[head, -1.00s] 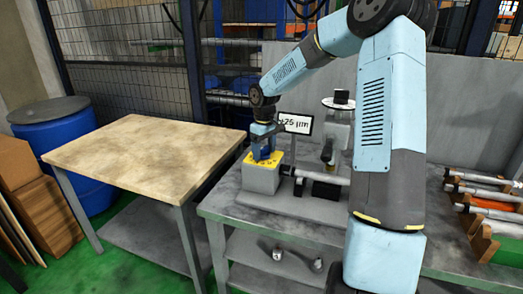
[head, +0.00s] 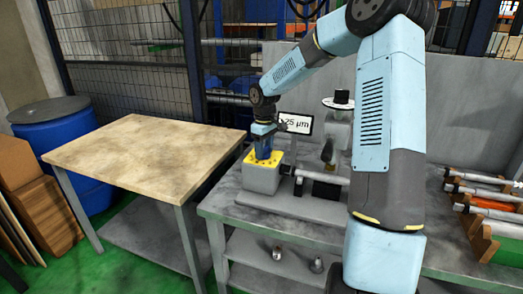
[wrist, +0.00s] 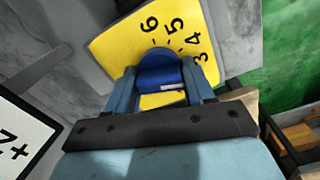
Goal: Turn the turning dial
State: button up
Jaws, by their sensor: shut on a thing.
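The turning dial is a blue round knob (wrist: 158,74) on a yellow plate (wrist: 118,48) with black numbers; 3, 4, 5 and 6 show in the wrist view. The plate tops a grey block (head: 262,181) at the left of the grinder. My gripper (wrist: 164,86) points down with one finger on each side of the knob, shut on it. In the head view my gripper (head: 264,152) stands over the yellow plate and hides most of the knob. A white display (head: 296,125) behind it reads about 25 µm; its sign is partly hidden.
The grinder's shaft (head: 330,175) lies right of the block, near my arm. A wooden-topped table (head: 140,150) stands empty at the left, with a blue barrel (head: 65,140) beyond. Several metal cylinders (head: 480,190) lie in a rack at the right.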

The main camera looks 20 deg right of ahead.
aim_at(265, 147)
jog(key=shift+d, duration=0.1)
jog(key=o, duration=1)
jog(key=shift+r, duration=0.1)
notch_tip(265, 147, up, 14)
jog(key=shift+f, duration=0.25)
